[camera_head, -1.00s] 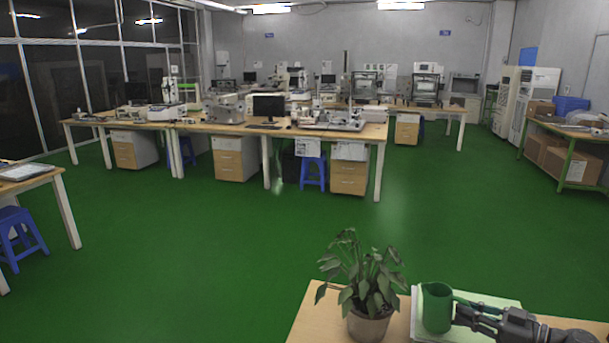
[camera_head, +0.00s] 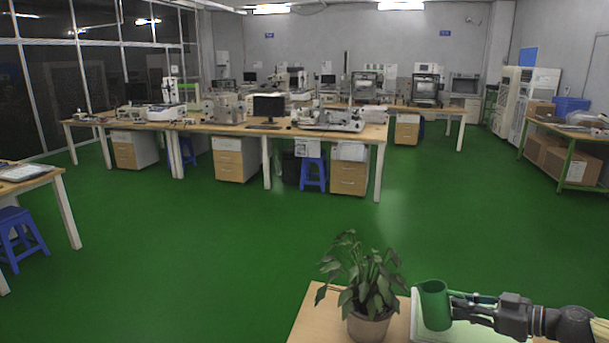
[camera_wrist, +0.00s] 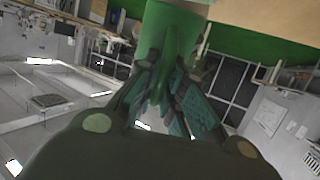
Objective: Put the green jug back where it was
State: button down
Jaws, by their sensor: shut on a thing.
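The green jug (camera_head: 434,305) is at the lower right of the head view, upright or nearly so, over a pale book or sheet (camera_head: 418,322) on the wooden table. My gripper (camera_head: 465,306) comes in from the right and is shut on the jug's handle side. In the wrist view the green jug (camera_wrist: 168,38) fills the top middle, with the fingers of my gripper (camera_wrist: 165,95) closed around its handle. Whether the jug's base touches the surface beneath cannot be told.
A potted plant (camera_head: 368,285) stands on the wooden table (camera_head: 312,318) just left of the jug, its leaves close to it. The table's left front corner is bare. Workbenches with equipment stand far behind, across open green floor (camera_head: 220,260).

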jog(key=shift+a+r, duration=0.1)
jog(key=shift+w+a+r+b, duration=0.15)
jog(key=shift+r+b, duration=0.1)
jog(key=shift+b, duration=0.25)
jog(key=shift+d+g+h, duration=0.2)
jog(key=shift+g+h, duration=0.1)
jog(key=shift+w+a+r+b, duration=0.15)
jog(key=shift+w+a+b, duration=0.15)
jog(key=shift+a+b, duration=0.4)
jog(key=shift+w+r+g+h, duration=0.1)
jog(key=shift+w+g+h, duration=0.05)
jog(key=shift+g+h, duration=0.15)
jog(key=shift+w, duration=0.15)
jog(key=shift+w+a+r, duration=0.1)
jog(key=shift+a, duration=0.1)
